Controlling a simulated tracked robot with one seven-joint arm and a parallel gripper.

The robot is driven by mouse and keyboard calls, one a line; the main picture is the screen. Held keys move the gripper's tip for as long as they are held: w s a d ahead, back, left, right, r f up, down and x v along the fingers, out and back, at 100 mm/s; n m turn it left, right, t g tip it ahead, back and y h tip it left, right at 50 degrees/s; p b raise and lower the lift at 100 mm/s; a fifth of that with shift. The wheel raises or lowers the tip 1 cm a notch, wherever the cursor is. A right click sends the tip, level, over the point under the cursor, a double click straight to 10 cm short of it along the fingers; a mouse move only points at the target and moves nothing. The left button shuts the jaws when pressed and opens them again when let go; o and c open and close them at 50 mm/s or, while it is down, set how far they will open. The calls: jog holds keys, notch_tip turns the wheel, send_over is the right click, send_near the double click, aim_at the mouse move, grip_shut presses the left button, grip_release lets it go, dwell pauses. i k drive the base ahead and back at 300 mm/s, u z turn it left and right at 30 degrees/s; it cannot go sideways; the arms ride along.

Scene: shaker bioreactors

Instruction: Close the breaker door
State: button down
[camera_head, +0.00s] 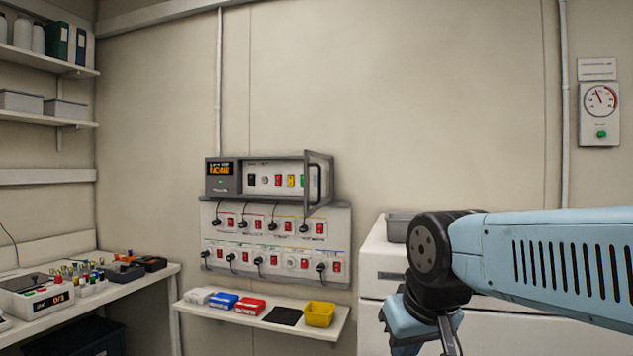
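The breaker box (228,192) is a grey unit on the back wall with a small lit orange display at its left and a row of coloured switches. Its breaker door (332,180), a dark-edged framed panel with a handle, stands swung out at the box's right side. It is open, and the switches are exposed. My gripper (424,335) hangs low at the right, below and well to the right of the door, and does not touch it. The lower end of the gripper is partly cut off by the picture edge, so its finger opening is unclear.
A socket panel (275,244) with several plugs and red switches is below the box. A shelf (335,318) under it holds small boxes, a dark pad and a yellow bin (319,314). A white cabinet (375,262) stands behind my arm. The wall right of the door is clear.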

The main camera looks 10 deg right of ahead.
aim_at(320, 164)
jog(key=u, duration=1.5)
jog(key=i, duration=0.1)
jog(key=z, duration=4)
jog(key=i, duration=0.4)
jog(key=u, duration=3.25)
